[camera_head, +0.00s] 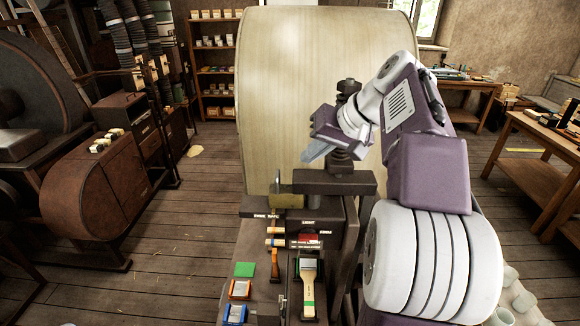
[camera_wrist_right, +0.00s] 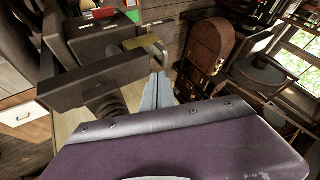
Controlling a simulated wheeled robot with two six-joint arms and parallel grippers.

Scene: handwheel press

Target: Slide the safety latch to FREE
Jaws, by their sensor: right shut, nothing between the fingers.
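The safety latch appears to be the small brass piece (camera_head: 286,200) on the dark press block, left of the press arm (camera_head: 335,183). Small labels sit just below it, too small to read surely. In the right wrist view the brass piece (camera_wrist_right: 146,44) lies beyond the fingers, on the dark block. My right gripper (camera_head: 313,154) is shut and empty, above and right of the latch and apart from it. Its grey fingers also show in the right wrist view (camera_wrist_right: 157,90). Which position the latch is in cannot be told. My left gripper is out of view.
The dark press screw (camera_head: 342,150) stands close behind my right gripper. A large pale drum (camera_head: 320,70) fills the back. Open floor lies left.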

